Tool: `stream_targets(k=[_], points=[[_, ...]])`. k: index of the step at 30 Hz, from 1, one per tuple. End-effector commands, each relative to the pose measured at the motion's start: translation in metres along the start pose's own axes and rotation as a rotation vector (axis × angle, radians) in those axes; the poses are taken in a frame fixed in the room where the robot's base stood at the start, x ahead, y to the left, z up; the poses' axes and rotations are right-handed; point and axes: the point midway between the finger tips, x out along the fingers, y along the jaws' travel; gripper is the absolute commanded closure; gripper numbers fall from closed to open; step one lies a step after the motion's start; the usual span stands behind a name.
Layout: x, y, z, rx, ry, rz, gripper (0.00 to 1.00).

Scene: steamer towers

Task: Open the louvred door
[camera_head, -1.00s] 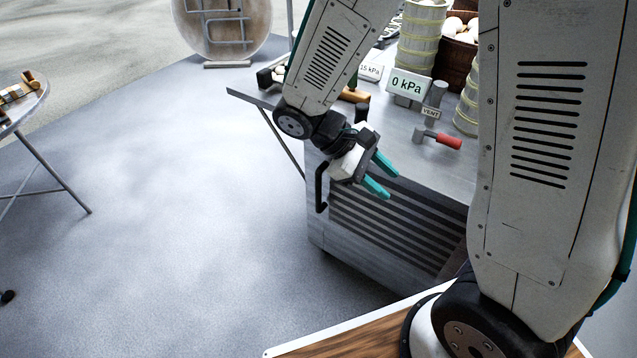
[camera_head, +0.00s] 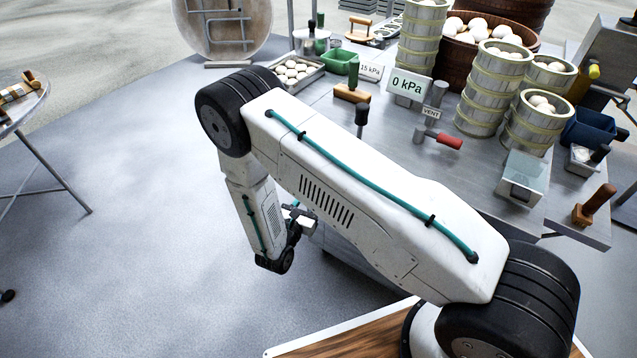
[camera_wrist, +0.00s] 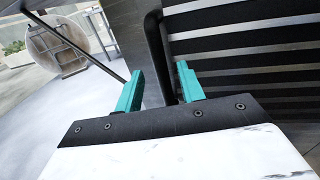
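The louvred door (camera_wrist: 245,65), with dark and light horizontal slats, fills the right of the wrist view. Its black upright bar handle (camera_wrist: 156,48) stands at the door's left edge. My gripper (camera_wrist: 160,70) is open, with its two teal fingers apart. The handle shows in the gap between the fingers, nearer the right one. I cannot tell how deep it sits between them, and no grip on it shows. The door looks shut. In the head view my arm hides most of the door, the handle and much of my gripper (camera_head: 297,212).
The steel worktop (camera_head: 400,150) above the door carries steamer towers (camera_head: 490,85), a 0 kPa sign (camera_head: 409,84) and a red-handled vent valve (camera_head: 440,138). A small round table (camera_head: 25,105) stands at the left. The floor (camera_head: 130,250) left of the cabinet is clear.

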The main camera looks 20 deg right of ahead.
Motion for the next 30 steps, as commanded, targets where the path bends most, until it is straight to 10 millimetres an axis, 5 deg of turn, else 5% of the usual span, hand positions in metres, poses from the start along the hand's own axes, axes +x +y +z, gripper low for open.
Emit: stream_targets(k=[15, 26, 30], points=[[0.07, 0.002, 0.002, 0.007, -0.005, 0.006, 0.61], [0.076, 0.003, 0.002, 0.005, -0.005, 0.008, 0.61], [0.076, 0.003, 0.003, 0.005, -0.005, 0.008, 0.97]])
